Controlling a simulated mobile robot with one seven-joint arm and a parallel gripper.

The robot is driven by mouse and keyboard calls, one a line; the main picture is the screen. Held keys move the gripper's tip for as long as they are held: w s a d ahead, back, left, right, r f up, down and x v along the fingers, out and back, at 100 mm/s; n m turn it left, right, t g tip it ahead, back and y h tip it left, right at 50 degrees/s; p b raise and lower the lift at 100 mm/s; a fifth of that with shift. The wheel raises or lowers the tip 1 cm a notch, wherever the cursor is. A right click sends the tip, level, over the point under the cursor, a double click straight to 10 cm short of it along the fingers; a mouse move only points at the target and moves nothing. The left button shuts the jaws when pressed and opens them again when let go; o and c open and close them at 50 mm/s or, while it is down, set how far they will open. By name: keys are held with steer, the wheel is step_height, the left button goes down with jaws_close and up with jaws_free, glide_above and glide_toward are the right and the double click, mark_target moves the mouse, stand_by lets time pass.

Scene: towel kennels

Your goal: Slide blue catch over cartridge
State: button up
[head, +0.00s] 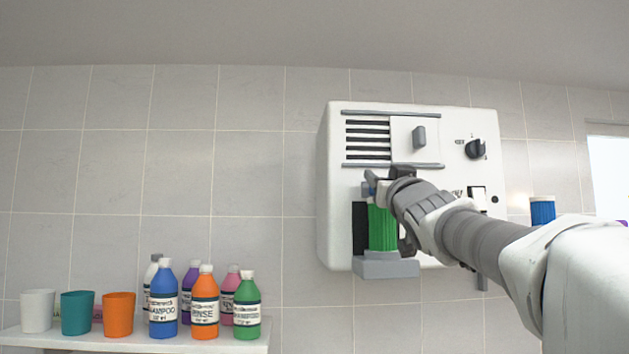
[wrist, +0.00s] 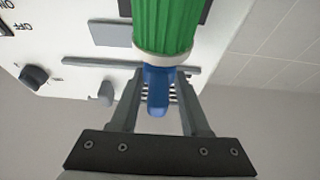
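A green ribbed cartridge (head: 382,230) stands upright in a grey holder (head: 386,267) at the lower front of a white wall unit (head: 333,190). It also shows at the top of the wrist view (wrist: 165,25), with a pale end band. A blue catch (wrist: 157,88) sits at that banded end; only a sliver shows in the head view (head: 370,180). My gripper (wrist: 160,78) is open, its two fingers on either side of the catch with visible gaps. In the head view my gripper (head: 388,182) is at the cartridge's top and partly hides the catch.
The unit has a slatted vent (head: 367,140), a sliding panel with a grey handle (head: 419,136), a dark knob (head: 475,149) and a rocker switch (head: 478,195). A blue ribbed cylinder (head: 542,210) is at right. A shelf (head: 130,342) at lower left holds cups and several bottles.

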steer(key=shift+a, duration=0.15)
steer(key=shift+s+f, duration=0.15)
steer(key=shift+s, duration=0.15)
steer(key=b+v, duration=0.4)
steer(key=v, duration=1.2)
steer(key=shift+s+f, duration=0.15)
steer(key=shift+s, duration=0.2)
step_height(320, 180, down, 13)
steer(key=m+g+h, duration=0.1)
steer(key=g+h, duration=0.1)
steer(key=g, duration=0.3)
steer(key=s+a+f+g, duration=0.1)
steer(key=s+f+g, duration=0.3)
steer(key=f, duration=0.6)
steer(key=s+a+f+g+y+p, duration=0.1)
steer(key=s+f+g, duration=0.3)
steer(key=f, duration=0.6)
steer(key=s+a+f+n+g+y, duration=0.1)
steer(key=s+a+f+g, duration=0.1)
steer(key=s+f, duration=0.5)
steer(key=shift+s+a+f+g+p, duration=0.1)
steer(key=shift+s+f+g+p, duration=0.1)
steer(key=shift+f+g, duration=0.4)
steer(key=shift+s+a+f+g+p, duration=0.1)
steer(key=shift+s+f+g, duration=0.15)
steer(key=shift+f, duration=0.65)
